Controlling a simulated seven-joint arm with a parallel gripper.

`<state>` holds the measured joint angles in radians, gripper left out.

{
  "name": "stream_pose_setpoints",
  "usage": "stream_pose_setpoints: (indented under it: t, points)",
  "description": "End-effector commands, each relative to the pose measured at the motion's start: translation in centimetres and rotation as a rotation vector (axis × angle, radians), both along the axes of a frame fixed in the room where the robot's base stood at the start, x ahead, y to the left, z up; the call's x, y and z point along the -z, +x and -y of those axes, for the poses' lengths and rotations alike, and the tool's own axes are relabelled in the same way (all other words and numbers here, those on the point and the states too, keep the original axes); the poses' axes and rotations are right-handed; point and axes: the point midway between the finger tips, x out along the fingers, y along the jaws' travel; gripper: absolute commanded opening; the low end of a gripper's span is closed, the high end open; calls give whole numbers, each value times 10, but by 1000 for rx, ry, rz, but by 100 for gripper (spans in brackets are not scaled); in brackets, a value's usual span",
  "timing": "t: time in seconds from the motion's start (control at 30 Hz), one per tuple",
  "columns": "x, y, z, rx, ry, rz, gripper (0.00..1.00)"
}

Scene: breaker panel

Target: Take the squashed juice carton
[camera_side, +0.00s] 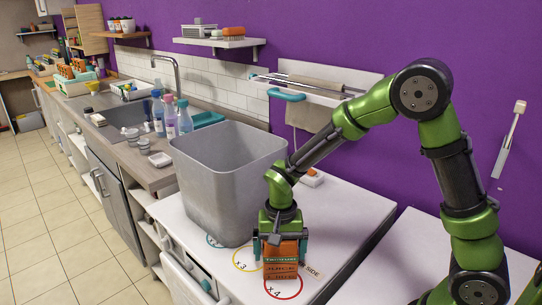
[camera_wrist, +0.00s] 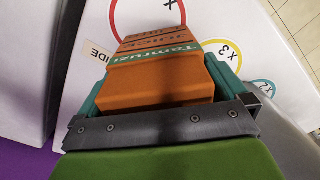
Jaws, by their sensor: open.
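The orange juice carton (camera_side: 281,270), with a teal band reading "Tamruzi", is on the white counter top at the red circle marked x 4. In the wrist view the carton (camera_wrist: 160,72) looks short and bent, with a kink near its teal band. My gripper (camera_side: 280,248) points down over it. In the wrist view the teal fingers of my gripper (camera_wrist: 160,82) are open, one on each side of the carton. I cannot tell whether either finger touches it. The carton's underside is hidden.
A tall grey bin (camera_side: 215,190) stands close by on the left. A yellow circle marked x 3 (camera_side: 247,259) lies beside the red circle. A small white and orange item (camera_side: 311,178) lies behind my gripper.

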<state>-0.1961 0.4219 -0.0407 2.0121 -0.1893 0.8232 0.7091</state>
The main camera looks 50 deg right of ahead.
Motion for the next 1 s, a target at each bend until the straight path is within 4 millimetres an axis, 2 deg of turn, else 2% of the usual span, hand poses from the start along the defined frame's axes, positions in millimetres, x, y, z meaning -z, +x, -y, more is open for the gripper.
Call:
stream_pose_setpoints:
  t: [0.07,0.3,0.4,0.77,1.0]
  points:
    - [0,0,0,0,0,0,100]
    - [0,0,0,0,0,0,65]
    - [-1,0,0,0,0,0,53]
    - [-7,0,0,0,0,1,53]
    - [-35,1,0,0,0,6,53]
